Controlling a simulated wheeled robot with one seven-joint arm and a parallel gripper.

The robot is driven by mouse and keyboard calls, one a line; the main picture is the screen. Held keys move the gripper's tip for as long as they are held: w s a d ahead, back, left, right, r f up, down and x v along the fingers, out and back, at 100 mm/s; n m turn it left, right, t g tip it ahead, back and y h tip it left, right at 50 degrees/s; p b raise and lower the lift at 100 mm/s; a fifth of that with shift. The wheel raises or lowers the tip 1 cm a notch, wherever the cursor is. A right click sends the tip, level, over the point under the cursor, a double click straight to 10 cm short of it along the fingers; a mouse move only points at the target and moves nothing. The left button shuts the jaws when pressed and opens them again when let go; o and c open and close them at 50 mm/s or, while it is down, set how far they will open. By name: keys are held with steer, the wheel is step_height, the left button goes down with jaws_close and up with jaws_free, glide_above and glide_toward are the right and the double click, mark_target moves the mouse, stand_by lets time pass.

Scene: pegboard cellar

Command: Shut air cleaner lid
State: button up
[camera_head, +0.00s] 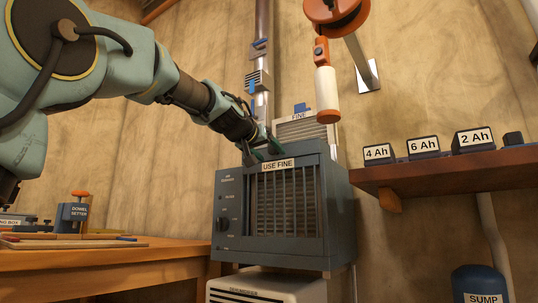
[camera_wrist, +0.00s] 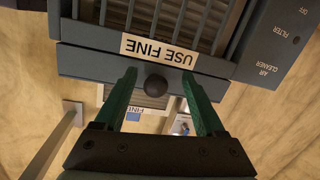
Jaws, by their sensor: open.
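The air cleaner (camera_head: 338,205) is a blue-grey box with a barred front, a side control panel and a "USE FINE" label (camera_head: 278,165) along its top front edge. In the wrist view the label (camera_wrist: 160,49) appears upside down above a dark round knob (camera_wrist: 155,85) on a grey edge strip (camera_wrist: 85,62). My gripper (camera_head: 262,150) is at the top front of the air cleaner. Its green fingers (camera_wrist: 158,76) are open, one on each side of the knob. I cannot tell whether they touch it, or how far the lid stands open.
A slatted "FINE" panel (camera_head: 300,127) stands behind the air cleaner. A shelf with labelled battery boxes (camera_head: 423,147) juts out at right. An orange-and-white hanging tool (camera_head: 326,90) is above. A wooden bench (camera_head: 110,262) is at left; a white dehumidifier (camera_head: 265,287) is below.

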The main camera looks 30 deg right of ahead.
steer(key=v, duration=1)
steer(key=shift+a+p, duration=0.15)
steer(key=shift+p, duration=0.15)
steer(key=shift+s, duration=0.1)
steer(key=w+a+f+n+y+p, duration=0.1)
steer(key=w+a+f+y+p, duration=0.25)
steer(key=f, duration=0.35)
steer(key=w+a+f+n+y+p, duration=0.2)
steer(key=w+a+f, duration=0.1)
steer(key=w+f, duration=0.3)
steer(key=a+f+n+g+y+p, duration=0.25)
steer(key=a+f+y+p, duration=0.2)
steer(key=a+f, duration=0.85)
steer(key=s+a+f+n+g+y+p, duration=0.25)
steer(key=s+a+f+g+p, duration=0.4)
steer(key=s+a+f, duration=0.8)
step_height(320, 180, up, 36)
steer(key=p, duration=3.8)
steer(key=shift+a+t+y, duration=0.15)
steer(key=shift+t+y, duration=0.25)
steer(key=shift+y, duration=0.05)
